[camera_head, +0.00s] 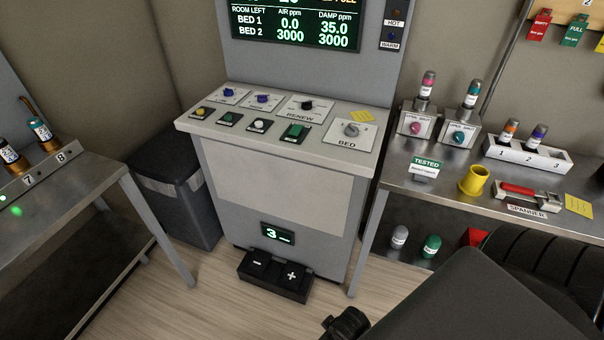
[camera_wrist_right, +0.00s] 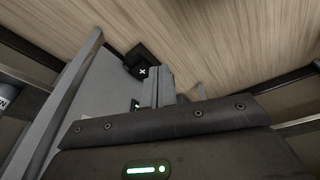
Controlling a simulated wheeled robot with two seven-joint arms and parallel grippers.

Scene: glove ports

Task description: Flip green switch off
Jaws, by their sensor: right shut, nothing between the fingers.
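A green rocker switch (camera_head: 296,131) sits on a dark plate near the front edge of the console's sloped top (camera_head: 330,155), left of the grey BED knob. Another small plate with a green button (camera_head: 229,118) is farther left in the same row. My right gripper (camera_wrist_right: 158,88) shows in the right wrist view, shut and empty, with the console's front and floor pedal beyond it. It is away from the switches, which are not visible in that view. In the head view, a dark part of my right arm covers the bottom right. My left gripper is out of view.
Several knobs (camera_head: 352,129) and buttons crowd the console top around the switch. A foot pedal box (camera_head: 275,276) stands at the console's base. A metal bench (camera_head: 440,195) with a yellow cup (camera_head: 474,180) is close on the right; another bench (camera_head: 70,200) is left.

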